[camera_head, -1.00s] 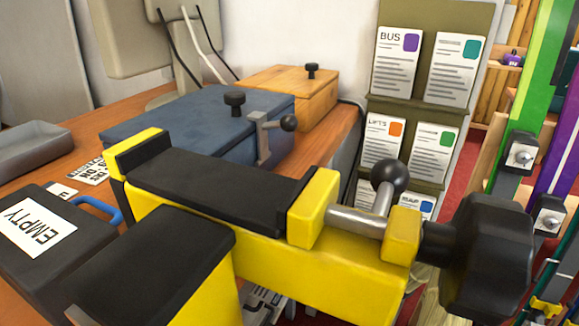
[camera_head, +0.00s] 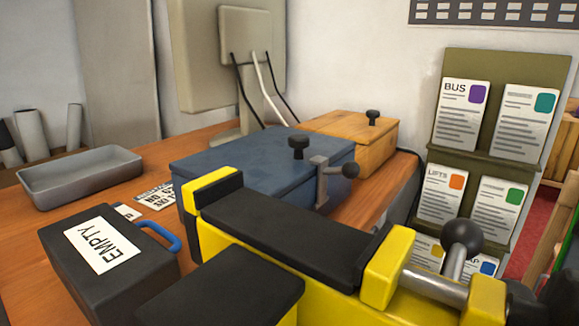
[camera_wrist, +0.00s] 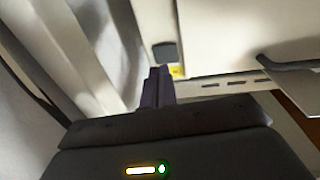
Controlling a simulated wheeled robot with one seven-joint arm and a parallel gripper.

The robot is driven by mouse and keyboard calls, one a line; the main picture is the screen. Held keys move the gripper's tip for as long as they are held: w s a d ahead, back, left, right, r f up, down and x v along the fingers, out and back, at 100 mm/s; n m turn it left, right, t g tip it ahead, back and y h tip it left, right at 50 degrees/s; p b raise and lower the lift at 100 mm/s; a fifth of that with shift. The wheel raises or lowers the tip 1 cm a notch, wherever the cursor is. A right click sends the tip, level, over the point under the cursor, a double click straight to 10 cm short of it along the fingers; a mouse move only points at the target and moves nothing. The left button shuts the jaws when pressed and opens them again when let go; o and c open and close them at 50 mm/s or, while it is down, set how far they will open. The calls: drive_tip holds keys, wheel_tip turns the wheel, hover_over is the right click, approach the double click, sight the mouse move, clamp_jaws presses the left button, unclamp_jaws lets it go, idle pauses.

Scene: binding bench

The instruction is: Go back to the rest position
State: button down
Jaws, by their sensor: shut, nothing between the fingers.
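My gripper (camera_wrist: 158,86) shows only in the wrist view, at the middle, below pale panels. Its dark fingers are together with nothing between them. In that view a pale panel (camera_wrist: 215,35) with a small dark patch and a yellow mark lies just beyond the fingertips; I cannot tell whether they touch it. The head view shows no gripper.
A yellow-and-black clamp-like device (camera_head: 290,235) fills the front of the bench (camera_head: 105,215). Around it are a black case marked EMPTY (camera_head: 70,255), a blue box (camera_head: 250,165), a wooden box (camera_head: 350,140), a grey tray (camera_head: 80,175) and a leaflet rack (camera_head: 475,150).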

drive_tip(key=p+v, duration=0.1)
drive_tip(key=v, duration=0.4)
drive_tip(key=shift+s+d, duration=0.1)
